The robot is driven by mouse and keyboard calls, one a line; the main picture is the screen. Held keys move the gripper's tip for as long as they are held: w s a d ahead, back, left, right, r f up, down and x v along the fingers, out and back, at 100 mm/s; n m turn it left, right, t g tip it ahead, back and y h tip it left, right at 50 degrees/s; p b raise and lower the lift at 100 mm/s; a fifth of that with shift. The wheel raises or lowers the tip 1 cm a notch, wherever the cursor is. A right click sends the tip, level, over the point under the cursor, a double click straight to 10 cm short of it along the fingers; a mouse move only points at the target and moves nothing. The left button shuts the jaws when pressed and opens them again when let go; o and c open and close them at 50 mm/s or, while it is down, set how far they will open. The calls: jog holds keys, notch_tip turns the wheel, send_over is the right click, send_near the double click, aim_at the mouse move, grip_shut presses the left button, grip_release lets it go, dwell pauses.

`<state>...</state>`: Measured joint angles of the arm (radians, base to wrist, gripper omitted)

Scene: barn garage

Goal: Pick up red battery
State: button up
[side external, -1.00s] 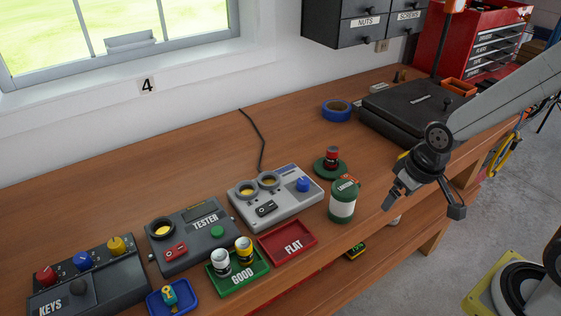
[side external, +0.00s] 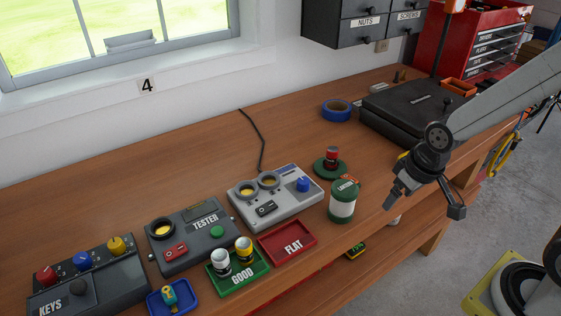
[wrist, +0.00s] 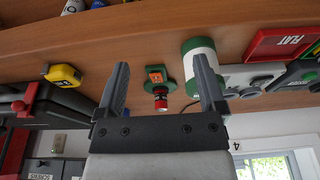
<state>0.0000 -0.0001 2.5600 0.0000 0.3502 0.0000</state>
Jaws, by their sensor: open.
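The red battery (side external: 331,153) stands upright on a round green base (side external: 321,166) on the wooden bench, behind a green and white canister (side external: 342,203). In the wrist view the red battery (wrist: 160,100) shows between my two fingers, some distance beyond them. My gripper (side external: 424,202) is open and empty, held near the bench's front edge, to the right of the canister and apart from the battery. In the wrist view its fingers (wrist: 164,86) are spread wide.
The red FLAT tray (side external: 288,242), green GOOD tray (side external: 240,283) with two batteries, grey charger (side external: 277,210) and TESTER box (side external: 190,248) are to the left. A black case (side external: 408,107) and blue tape (side external: 337,110) are behind.

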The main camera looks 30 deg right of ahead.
jog(key=shift+w+v, duration=0.55)
jog(key=shift+v, duration=1.9)
jog(key=w+d+m+t+y, duration=0.2)
jog(key=w+d+m+y, duration=0.3)
jog(key=w+m, duration=0.6)
jog(key=w+d+m+t+y, duration=0.25)
jog(key=w+m+y, duration=0.5)
jog(key=m, duration=0.65)
jog(key=h, duration=0.1)
send_near(332, 151)
jog(key=x, duration=0.3)
jog(key=shift+w+t, duration=0.25)
jog(key=shift+w, duration=0.2)
jog(key=shift+f, duration=0.55)
jog(key=shift+x, duration=1.3)
jog(key=shift+w, duration=0.1)
